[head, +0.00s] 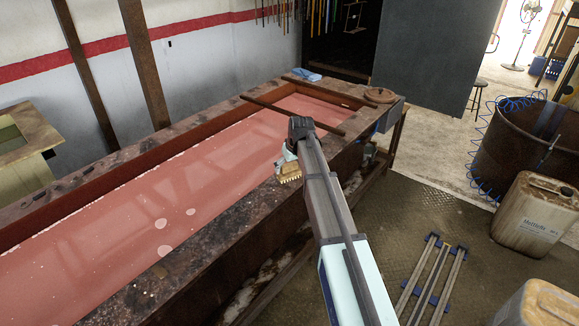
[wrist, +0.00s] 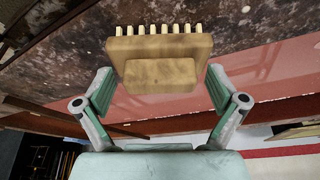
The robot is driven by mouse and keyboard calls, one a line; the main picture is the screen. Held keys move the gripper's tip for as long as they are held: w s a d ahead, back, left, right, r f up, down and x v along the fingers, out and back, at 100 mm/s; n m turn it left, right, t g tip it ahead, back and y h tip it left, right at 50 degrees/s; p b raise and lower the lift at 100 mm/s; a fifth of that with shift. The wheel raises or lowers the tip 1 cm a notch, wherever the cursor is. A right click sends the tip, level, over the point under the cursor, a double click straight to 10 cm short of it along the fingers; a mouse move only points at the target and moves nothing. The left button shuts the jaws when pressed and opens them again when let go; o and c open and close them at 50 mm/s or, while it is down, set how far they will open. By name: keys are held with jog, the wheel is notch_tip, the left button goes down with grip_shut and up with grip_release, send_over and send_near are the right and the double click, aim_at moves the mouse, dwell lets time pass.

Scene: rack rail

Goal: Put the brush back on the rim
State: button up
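The brush (head: 289,174) is a tan wooden block with pale bristles along one edge. In the head view it is on or just above the near rim (head: 222,219) of the long tank, beside the pink liquid. My gripper (head: 284,160) is right over it, partly hidden by my arm. In the wrist view the brush (wrist: 160,45) lies ahead of and between the fingertips of my gripper (wrist: 160,77). The fingers are spread, with a visible gap on each side of the brush's raised block. Contact between brush and rim cannot be made out.
The tank holds pink liquid (head: 150,200). A bar (head: 262,104) crosses the tank beyond my gripper. A blue cloth (head: 307,75) and a round rusty lid (head: 380,95) lie at the far end. A drum (head: 525,150) and jerrycan (head: 535,215) stand on the floor at right.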

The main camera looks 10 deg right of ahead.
jog(key=b+v, duration=0.3)
jog(key=v, duration=0.9)
jog(key=shift+r, duration=0.15)
